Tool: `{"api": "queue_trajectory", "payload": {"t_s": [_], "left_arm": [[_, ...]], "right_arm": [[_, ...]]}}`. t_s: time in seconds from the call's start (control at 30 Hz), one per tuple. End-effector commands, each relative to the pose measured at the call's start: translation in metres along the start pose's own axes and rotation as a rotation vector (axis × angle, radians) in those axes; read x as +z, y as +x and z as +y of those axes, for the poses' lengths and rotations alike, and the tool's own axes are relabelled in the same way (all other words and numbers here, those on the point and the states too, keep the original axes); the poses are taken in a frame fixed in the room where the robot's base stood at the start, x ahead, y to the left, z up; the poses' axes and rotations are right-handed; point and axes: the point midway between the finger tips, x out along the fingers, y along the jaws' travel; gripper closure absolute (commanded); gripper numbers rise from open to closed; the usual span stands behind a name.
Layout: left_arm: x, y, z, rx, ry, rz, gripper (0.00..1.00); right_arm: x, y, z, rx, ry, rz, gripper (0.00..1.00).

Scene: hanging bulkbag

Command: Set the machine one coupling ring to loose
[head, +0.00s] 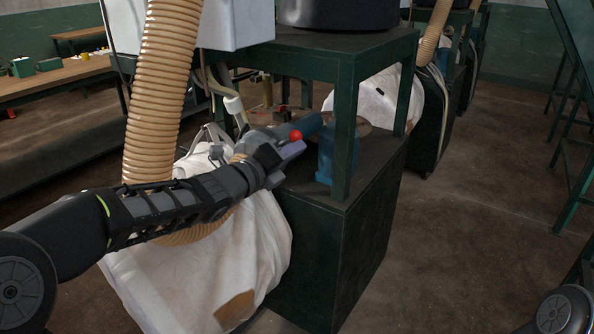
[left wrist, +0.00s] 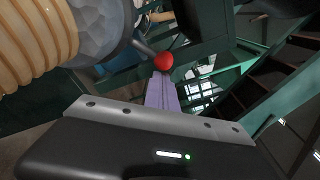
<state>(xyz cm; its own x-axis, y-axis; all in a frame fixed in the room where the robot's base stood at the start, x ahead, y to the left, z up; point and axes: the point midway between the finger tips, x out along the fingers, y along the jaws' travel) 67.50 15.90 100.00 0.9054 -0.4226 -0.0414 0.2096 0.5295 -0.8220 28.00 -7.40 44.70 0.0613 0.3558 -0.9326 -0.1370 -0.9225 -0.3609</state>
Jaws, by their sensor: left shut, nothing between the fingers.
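A ribbed tan hose (left wrist: 35,40) meets a grey faceted round part, seemingly the coupling ring (left wrist: 105,28), in the left wrist view. A short grey rod beside it ends in a red ball (left wrist: 163,61). The red ball also shows in the head view (head: 295,135). My left gripper (head: 295,150) is shut and empty, its lilac fingers (left wrist: 161,92) together just beside the ball; whether they touch it I cannot tell. In the head view my left arm and gripper hide most of the coupling area. My right gripper is not in view.
A white bulk bag (head: 205,265) hangs below my left arm. A dark green machine frame (head: 345,130) with a post stands right of the gripper, with a blue container (head: 325,158) beside the post. A wooden bench (head: 50,80) is at the back left. Brown floor (head: 480,210) lies open at right.

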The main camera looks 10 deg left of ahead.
Motion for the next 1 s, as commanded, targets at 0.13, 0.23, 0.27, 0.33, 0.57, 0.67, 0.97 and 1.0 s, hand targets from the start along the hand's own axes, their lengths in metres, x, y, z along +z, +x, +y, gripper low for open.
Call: {"api": "queue_trajectory", "payload": {"t_s": [0.13, 0.23, 0.27, 0.33, 0.57, 0.67, 0.97, 1.0], "left_arm": [[0.013, -0.001, -0.008, -0.006, -0.059, -0.002, 1.00], [0.017, -0.001, -0.009, -0.006, -0.057, -0.001, 1.00], [0.018, -0.001, -0.009, -0.005, -0.058, -0.001, 1.00], [0.020, -0.001, -0.009, -0.005, -0.057, -0.001, 1.00], [0.023, -0.002, -0.009, -0.004, -0.056, -0.001, 1.00], [0.023, -0.002, -0.009, -0.004, -0.056, -0.001, 1.00], [0.024, -0.002, -0.012, -0.005, -0.056, -0.001, 1.00], [0.026, -0.002, -0.014, -0.005, -0.056, -0.001, 1.00]], "right_arm": [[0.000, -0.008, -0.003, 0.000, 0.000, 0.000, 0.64], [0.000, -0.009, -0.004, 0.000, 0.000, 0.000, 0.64], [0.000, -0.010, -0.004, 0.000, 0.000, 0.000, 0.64], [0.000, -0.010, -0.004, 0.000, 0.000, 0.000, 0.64], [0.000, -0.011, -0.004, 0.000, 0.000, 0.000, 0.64], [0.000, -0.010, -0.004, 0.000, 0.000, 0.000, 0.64], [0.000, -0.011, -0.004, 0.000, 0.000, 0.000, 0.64], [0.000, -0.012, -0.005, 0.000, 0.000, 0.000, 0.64]]}}
